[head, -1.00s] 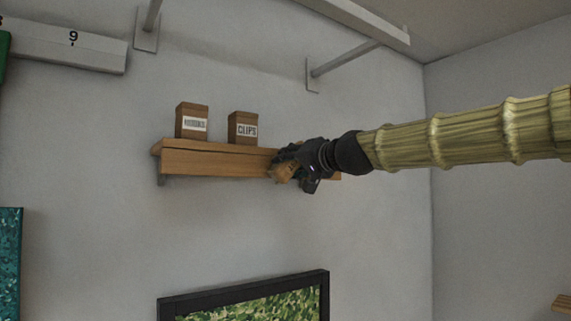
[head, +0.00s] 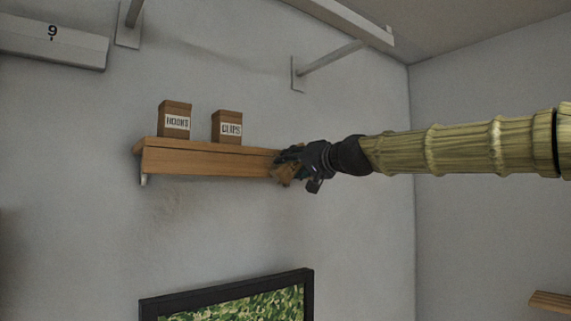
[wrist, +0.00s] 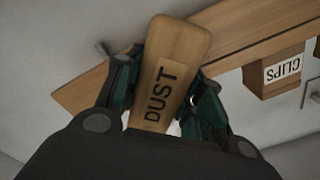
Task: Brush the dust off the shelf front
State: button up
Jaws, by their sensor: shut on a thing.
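The wooden shelf (head: 205,160) is fixed to the grey wall, its plain front board facing me. It also crosses the wrist view (wrist: 245,38). My gripper (head: 287,168) is at the shelf's right end and hides that end in the head view. In the wrist view my gripper (wrist: 160,100) is shut on a flat wooden brush handle (wrist: 178,42) marked DUST. The handle overlaps the shelf in that view. Bristles are not visible, and I cannot tell whether the brush touches the front. No dust is clearly visible on the board.
Two brown boxes stand on the shelf: the clips box (head: 227,127), and another labelled box (head: 174,120) to its left. A black-framed picture (head: 230,300) hangs below. Metal brackets (head: 325,62) and a rail are above. The wall right of the shelf is clear.

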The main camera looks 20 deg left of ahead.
aim_at(262, 163)
jog(key=shift+w+d, duration=0.2)
jog(key=shift+w, duration=0.05)
jog(key=shift+s, duration=0.1)
jog(key=shift+s+a+b, duration=0.5)
jog(key=shift+s+a, duration=0.7)
jog(key=shift+s, duration=0.25)
jog(key=shift+s+a+b, duration=0.45)
jog(key=shift+s+a, duration=0.7)
jog(key=shift+s, duration=0.3)
jog(key=shift+s+d+f+b, duration=0.1)
jog(key=shift+s+d+b, duration=0.25)
jog(key=shift+b, duration=0.1)
jog(key=shift+b+v, duration=0.9)
jog(key=shift+v, duration=1.6)
jog(key=shift+w, duration=0.1)
